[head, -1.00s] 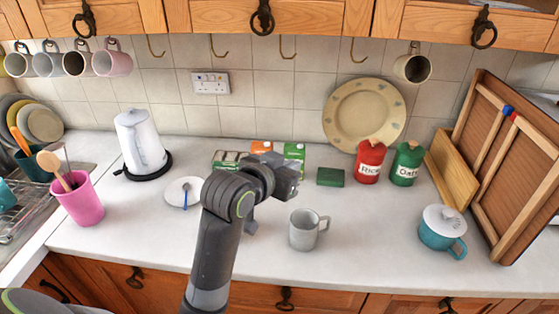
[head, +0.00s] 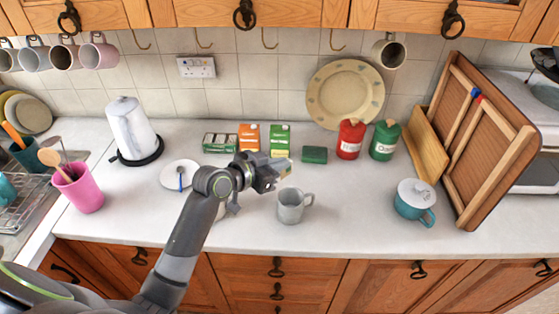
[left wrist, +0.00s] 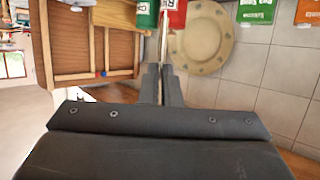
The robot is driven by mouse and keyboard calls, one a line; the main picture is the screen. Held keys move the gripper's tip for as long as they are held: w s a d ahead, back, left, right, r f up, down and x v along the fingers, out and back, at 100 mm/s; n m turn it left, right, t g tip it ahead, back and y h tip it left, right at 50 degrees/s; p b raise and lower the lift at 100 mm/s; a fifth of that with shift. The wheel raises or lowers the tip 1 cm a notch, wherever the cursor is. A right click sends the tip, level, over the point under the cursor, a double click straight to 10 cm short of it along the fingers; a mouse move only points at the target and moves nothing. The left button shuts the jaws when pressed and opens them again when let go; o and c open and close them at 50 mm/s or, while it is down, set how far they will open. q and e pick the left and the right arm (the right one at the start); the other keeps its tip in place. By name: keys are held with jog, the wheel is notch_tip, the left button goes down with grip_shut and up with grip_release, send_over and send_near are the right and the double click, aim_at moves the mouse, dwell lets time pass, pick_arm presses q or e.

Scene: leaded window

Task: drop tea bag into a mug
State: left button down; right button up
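The grey mug (head: 291,206) stands upright on the white worktop, handle to the right. My left gripper (head: 277,169) is just behind and above the mug's rim, a little to its left. A small pale, yellowish piece (head: 286,166) that looks like the tea bag shows at its fingertips. In the left wrist view the fingers (left wrist: 163,82) are nearly together, with a thin pale edge (left wrist: 164,40) between them, apparently the tea bag seen edge-on. My right gripper is not in view.
Behind are a green box (head: 280,138), an orange box (head: 249,137), a green block (head: 314,155) and a red canister (head: 350,139). A saucer with a blue spoon (head: 180,178) is left. Worktop around the mug is mostly clear.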

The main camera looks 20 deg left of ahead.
pick_arm(q)
notch_tip(320, 180, down, 5)
jog(key=b, duration=0.4)
jog(key=c, duration=1.6)
grip_release()
jog(key=shift+o, duration=0.2)
jog(key=b+v, duration=0.2)
jog(key=v, duration=1.5)
jog(key=shift+s, duration=0.25)
